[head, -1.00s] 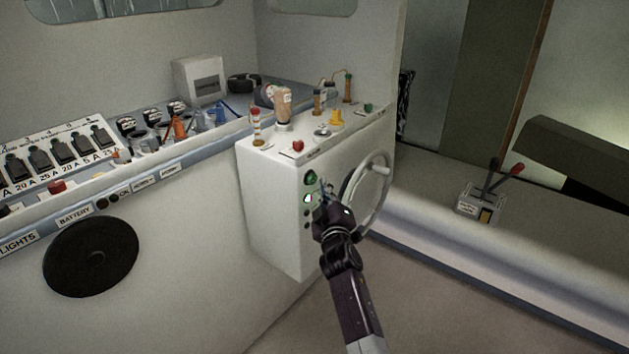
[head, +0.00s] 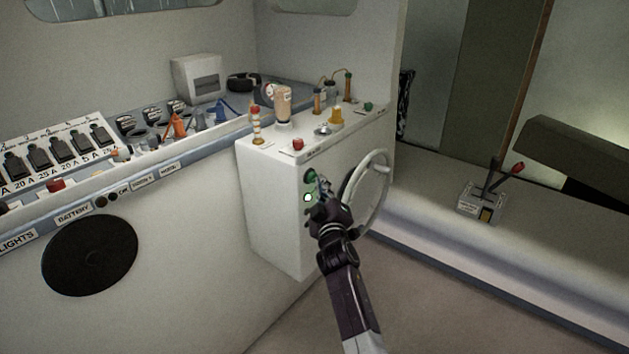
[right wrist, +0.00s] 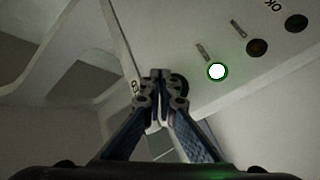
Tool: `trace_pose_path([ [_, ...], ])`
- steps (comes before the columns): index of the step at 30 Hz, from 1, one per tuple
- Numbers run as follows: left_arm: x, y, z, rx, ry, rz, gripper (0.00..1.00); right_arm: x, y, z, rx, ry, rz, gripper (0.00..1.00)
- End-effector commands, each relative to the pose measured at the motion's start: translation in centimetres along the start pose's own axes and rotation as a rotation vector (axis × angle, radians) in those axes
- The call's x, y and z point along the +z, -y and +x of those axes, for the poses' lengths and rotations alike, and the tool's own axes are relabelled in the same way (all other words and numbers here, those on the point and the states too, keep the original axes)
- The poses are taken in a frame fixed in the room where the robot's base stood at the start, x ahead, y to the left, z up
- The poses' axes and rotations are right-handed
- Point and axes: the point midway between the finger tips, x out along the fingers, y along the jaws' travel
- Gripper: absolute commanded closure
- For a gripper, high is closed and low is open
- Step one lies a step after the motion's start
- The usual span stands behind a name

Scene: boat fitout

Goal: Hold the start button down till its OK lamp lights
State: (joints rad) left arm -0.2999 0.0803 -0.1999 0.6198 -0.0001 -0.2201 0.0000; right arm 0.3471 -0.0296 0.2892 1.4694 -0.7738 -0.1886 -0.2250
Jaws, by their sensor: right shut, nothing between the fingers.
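The green start button (head: 309,175) is on the front of the white console, above a lit green lamp (head: 308,197). My right gripper (head: 320,181) is shut and empty, its tips close beside the button. In the right wrist view the shut fingertips (right wrist: 160,76) partly cover a dark round button (right wrist: 181,85); I cannot tell whether they touch or press it. The lit lamp (right wrist: 217,71) is next to it. Farther along are a dark reddish lamp (right wrist: 257,48) and a dark lamp (right wrist: 296,22) beside the letters OK. My left gripper is not in view.
A steering wheel (head: 382,160) stands just right of my right gripper. Bottles and small fittings stand on the console top (head: 270,146). A switch panel (head: 80,150) is at the left, and a lever box (head: 480,203) at the right. The floor in front is clear.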

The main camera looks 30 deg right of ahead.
Motion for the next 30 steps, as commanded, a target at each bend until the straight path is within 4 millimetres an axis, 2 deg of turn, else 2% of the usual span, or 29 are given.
trace_pose_path([
  [30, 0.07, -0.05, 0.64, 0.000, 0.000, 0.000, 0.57, -0.40, 0.49, 0.56, -0.001, 0.000, 0.000, 1.00],
])
